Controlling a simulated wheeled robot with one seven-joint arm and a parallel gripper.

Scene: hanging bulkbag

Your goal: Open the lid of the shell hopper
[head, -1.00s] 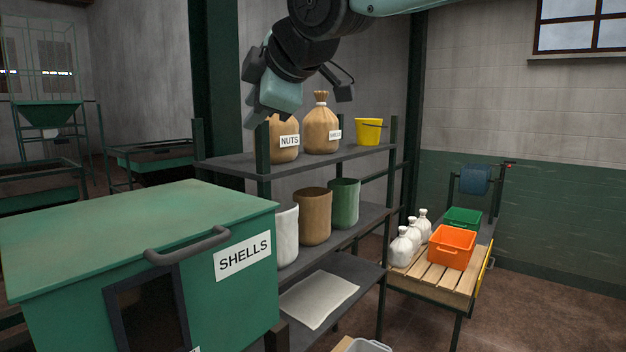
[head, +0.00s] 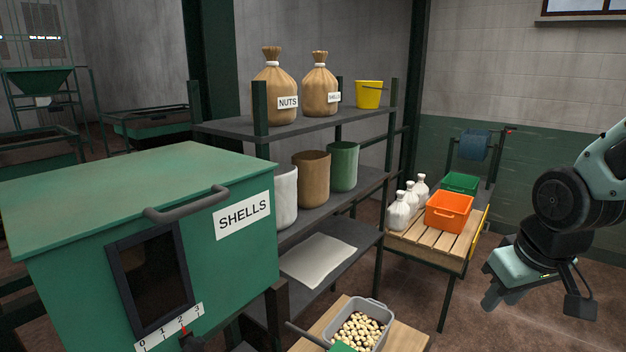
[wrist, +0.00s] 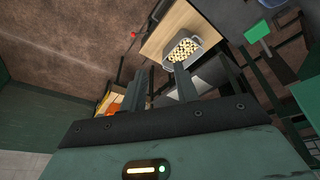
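The shell hopper (head: 70,260) is a green box with a "SHELLS" label (head: 242,215) in the head view's lower left. Its flat green lid (head: 120,190) lies shut on top. A grey bar handle (head: 188,207) is at the lid's front edge. My gripper (head: 494,296) hangs at the far right of the head view, well away from the hopper and pointing down-left. In the wrist view my gripper (wrist: 162,78) has its two dark fingers apart with nothing held between them. The lid and handle cannot be made out in the wrist view.
A shelf rack (head: 225,128) with sacks and a yellow bucket (head: 369,95) stands behind the hopper. A grey bin of nuts (head: 375,308) stands low in front. A slatted table (head: 437,240) holds an orange crate (head: 449,212) and white bags. Floor shows at right.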

